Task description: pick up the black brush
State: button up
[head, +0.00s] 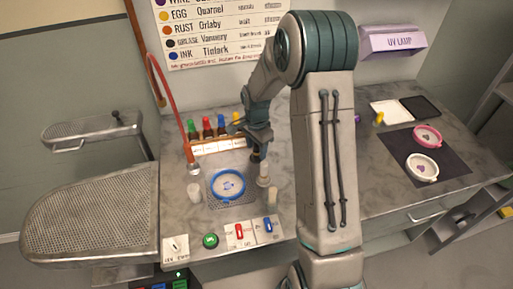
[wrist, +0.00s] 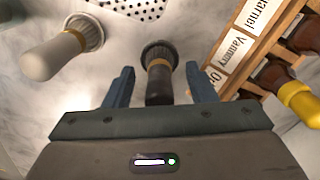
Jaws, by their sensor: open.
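The black brush (wrist: 159,82) has a dark handle, a tan band and a grey-black bristle end. In the wrist view it lies between the two fingers of my gripper (wrist: 160,87), with a gap to each finger. My gripper is open and empty. In the head view my gripper (head: 257,140) is above the counter beside the bottle rack, and the dark brush (head: 256,157) shows just below it, partly hidden by the gripper and arm.
A white brush (wrist: 62,50) stands left of the black one in the wrist view. The bottle rack (head: 218,146) with several coloured-cap bottles is close behind. A blue hoop (head: 228,200) lies on the perforated plate. Switches (head: 240,233) line the counter's front.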

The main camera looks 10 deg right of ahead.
jog(key=shift+f, duration=0.5)
jog(key=c, duration=1.1)
jog(key=shift+o, duration=0.2)
jog(key=shift+r, duration=0.45)
jog(key=r, duration=0.1)
jog(key=r+b, duration=0.1)
jog(key=r, duration=0.1)
jog(key=shift+s+d+r, duration=0.1)
jog(key=shift+d+r, duration=0.2)
jog(key=s+d+r+b, duration=0.2)
jog(key=s+d+r, duration=0.3)
jog(key=d, duration=0.4)
jog(key=shift+s+d+r, duration=0.2)
jog(key=shift+s+r, duration=0.2)
jog(key=shift+r, duration=0.4)
